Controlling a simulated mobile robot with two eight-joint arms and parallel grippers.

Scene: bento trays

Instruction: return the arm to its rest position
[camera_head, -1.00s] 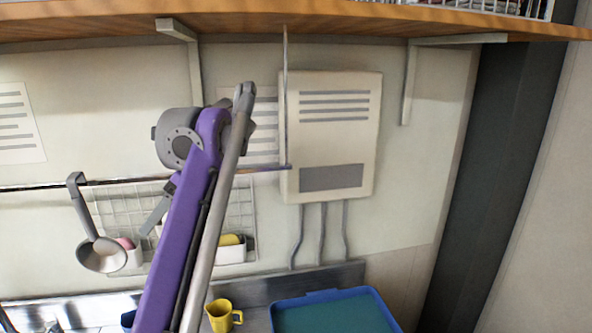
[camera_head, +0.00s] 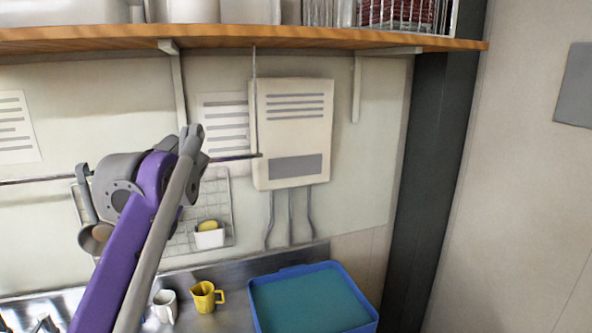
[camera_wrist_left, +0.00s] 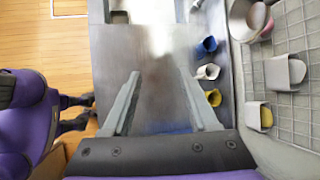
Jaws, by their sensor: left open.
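My left arm, purple and grey, rises from the lower left in the head view, in front of the wall. Its gripper is not seen in that view. In the left wrist view my left gripper (camera_wrist_left: 160,103) shows two grey fingers spread apart, with nothing between them. They are above the steel counter (camera_wrist_left: 150,65). My right gripper is in neither view.
A yellow mug (camera_head: 203,297), a white mug (camera_head: 165,306) and a blue bin (camera_head: 365,316) stand on the counter. A ladle (camera_head: 95,238) and a wire rack (camera_head: 222,190) hang on the wall. A wooden shelf (camera_head: 300,40) runs above.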

